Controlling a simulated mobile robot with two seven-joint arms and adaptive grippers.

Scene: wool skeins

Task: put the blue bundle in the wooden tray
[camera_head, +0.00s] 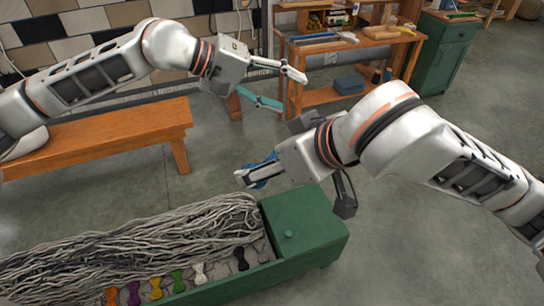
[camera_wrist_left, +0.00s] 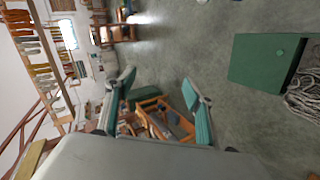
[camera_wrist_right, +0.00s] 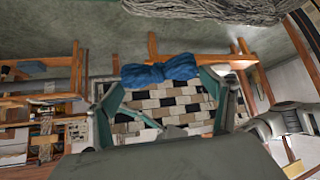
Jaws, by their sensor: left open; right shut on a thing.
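The blue bundle (camera_head: 262,170) is a twisted skein, narrow in its middle. My right gripper (camera_head: 243,178) is shut on it and holds it in the air above the floor, beyond the green trough. In the right wrist view the bundle (camera_wrist_right: 160,71) lies across the fingertips, against a tiled wall. My left gripper (camera_head: 291,91) is open and empty in the air, higher in the head view; its spread fingers show in the left wrist view (camera_wrist_left: 158,80). A pale wooden piece (camera_head: 381,33) lies on the workbench at the back; I cannot tell whether it is the wooden tray.
The green trough (camera_head: 305,225) in front holds a heap of grey strands and several small coloured bundles. A wooden bench (camera_head: 110,135) stands at left. The workbench (camera_head: 400,45) carries other items, with a blue box (camera_head: 348,85) on its lower shelf. Open floor lies between.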

